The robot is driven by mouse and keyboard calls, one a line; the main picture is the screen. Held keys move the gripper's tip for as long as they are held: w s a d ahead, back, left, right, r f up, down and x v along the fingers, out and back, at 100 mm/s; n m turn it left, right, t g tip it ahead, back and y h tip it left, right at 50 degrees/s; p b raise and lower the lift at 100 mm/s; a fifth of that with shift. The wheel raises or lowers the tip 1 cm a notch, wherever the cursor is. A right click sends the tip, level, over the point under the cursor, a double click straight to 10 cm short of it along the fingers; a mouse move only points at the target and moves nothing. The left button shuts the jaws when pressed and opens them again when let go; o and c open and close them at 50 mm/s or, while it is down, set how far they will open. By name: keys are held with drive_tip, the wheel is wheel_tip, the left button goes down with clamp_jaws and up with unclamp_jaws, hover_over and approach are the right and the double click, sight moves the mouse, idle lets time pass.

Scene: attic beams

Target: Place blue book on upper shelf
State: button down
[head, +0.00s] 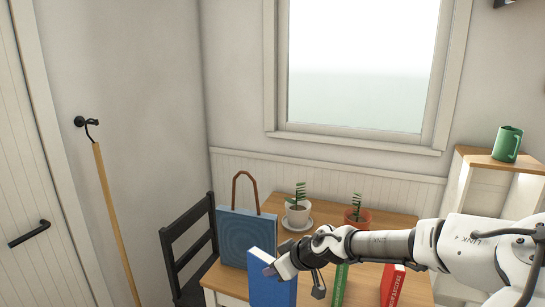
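The blue book (268,291) is upright at the bottom of the head view, with pale page edges along its top. Its lower part is cut off by the frame. My gripper (292,281) is at the upper right of the book, and one finger overlaps its top part. The frame does not show clearly whether the fingers are closed on it. What the book rests on is hidden. A small piece of a dark fixture (504,3) shows at the top right corner; I cannot tell if it is the upper shelf.
The wooden table (270,203) holds a green book (340,286), a red book (392,286) and two potted plants (298,213) (357,216). A blue bag (234,232) and dark chair (189,248) stand left. A cabinet (483,158) with a green mug (507,144) stands right.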

sight(275, 287)
drive_tip(key=shift+m+t+h, duration=0.4)
drive_tip(key=shift+m+h, duration=0.1)
drive_tip(key=shift+m, duration=0.4)
drive_tip(key=f, duration=0.5)
drive_tip(key=shift+w+a+f, duration=0.1)
drive_tip(key=shift+w+f, duration=0.2)
drive_tip(key=shift+f, duration=0.05)
drive_tip(key=shift+f+m+b, duration=0.3)
drive_tip(key=shift+f, duration=0.85)
drive_tip(key=s+f+m+t+h+b, duration=0.1)
drive_tip(key=s+f+m+h+b, duration=0.2)
drive_tip(key=f, duration=1.3)
drive_tip(key=s+f+m+t+h+b, duration=0.1)
drive_tip(key=s+f+m+h+b, duration=0.2)
drive_tip(key=f, duration=1.3)
drive_tip(key=s+m, duration=0.1)
drive_tip(key=s, duration=0.2)
drive_tip(key=shift+f+m+b, duration=0.25)
drive_tip(key=shift+m+b, duration=0.15)
